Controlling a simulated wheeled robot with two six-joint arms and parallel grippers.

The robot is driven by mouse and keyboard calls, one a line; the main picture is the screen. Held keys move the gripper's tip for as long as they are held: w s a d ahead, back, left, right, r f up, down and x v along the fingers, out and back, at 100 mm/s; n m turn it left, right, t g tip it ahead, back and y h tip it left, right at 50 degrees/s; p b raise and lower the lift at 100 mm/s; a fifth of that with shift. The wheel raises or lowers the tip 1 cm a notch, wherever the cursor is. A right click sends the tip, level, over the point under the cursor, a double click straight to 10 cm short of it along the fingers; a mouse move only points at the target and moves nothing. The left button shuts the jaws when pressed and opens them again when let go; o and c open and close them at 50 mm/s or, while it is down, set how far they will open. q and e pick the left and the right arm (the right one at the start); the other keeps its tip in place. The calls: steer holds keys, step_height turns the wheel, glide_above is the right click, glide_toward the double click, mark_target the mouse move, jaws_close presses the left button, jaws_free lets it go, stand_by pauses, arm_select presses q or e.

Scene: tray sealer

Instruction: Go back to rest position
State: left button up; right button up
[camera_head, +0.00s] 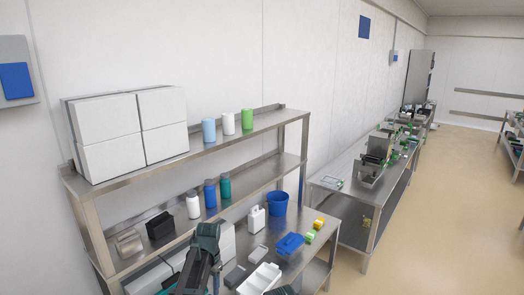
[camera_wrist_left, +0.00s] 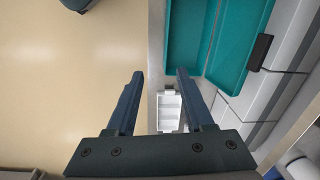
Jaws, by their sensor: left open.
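My left gripper (camera_wrist_left: 160,74) is open in the left wrist view, with nothing between its two fingers. Pale floor and a strip of light surface show beyond the fingertips. In the head view my left arm stands at the bottom centre, in front of the steel bench, and its fingertips cannot be made out. A white compartment tray (camera_wrist_left: 169,110) shows behind the fingers in the wrist view, apart from them. A white tray (camera_head: 260,280) also lies on the bench in the head view. My right gripper is not seen.
A steel shelf rack (camera_head: 150,172) carries white boxes (camera_head: 110,150) and several bottles. A blue bucket (camera_head: 277,204) and a blue item (camera_head: 290,243) stand on the bench. A teal box (camera_wrist_left: 185,45) is close to the right finger in the wrist view. Open floor (camera_head: 450,210) lies right.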

arm_select(q)
steer(key=s+d+f+b, duration=0.3)
steer(key=s+d+f, duration=0.1)
steer(key=s, duration=0.4)
steer(key=s+d+f+n+b, duration=0.1)
steer(key=s+d+f+b, duration=0.2)
steer(key=s, duration=0.5)
steer(key=s+d+f+n+b, duration=0.1)
steer(key=s+d+f+b, duration=0.3)
steer(key=s, duration=0.3)
steer(key=shift+s+d+f, duration=0.4)
steer(key=shift+d+f, duration=0.1)
steer(key=shift+f, duration=0.15)
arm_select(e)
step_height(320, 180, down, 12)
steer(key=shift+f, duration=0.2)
